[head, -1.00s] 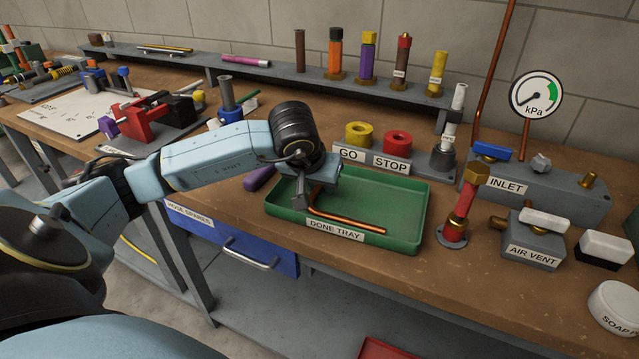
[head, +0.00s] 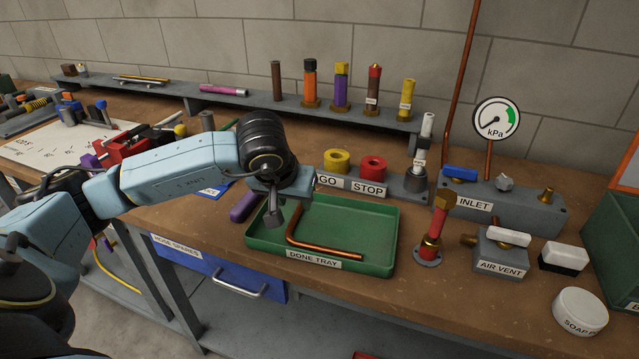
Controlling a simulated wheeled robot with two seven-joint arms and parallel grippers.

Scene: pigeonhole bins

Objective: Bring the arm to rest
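My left arm comes in from the left, and my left gripper (head: 275,213) points down over the left part of the green done tray (head: 388,250). One grey finger shows clearly; whether the fingers are apart or together is not clear. A bent copper pipe (head: 330,253) lies in the tray, just right of the gripper. The gripper appears apart from the pipe's long leg. My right gripper is not in view.
GO (head: 337,161) and STOP (head: 373,167) buttons stand behind the tray. Right of it are a red standing fitting (head: 434,232), the air vent block (head: 500,254) and a soap tin (head: 580,312). A purple-handled tool (head: 244,207) lies left of the tray.

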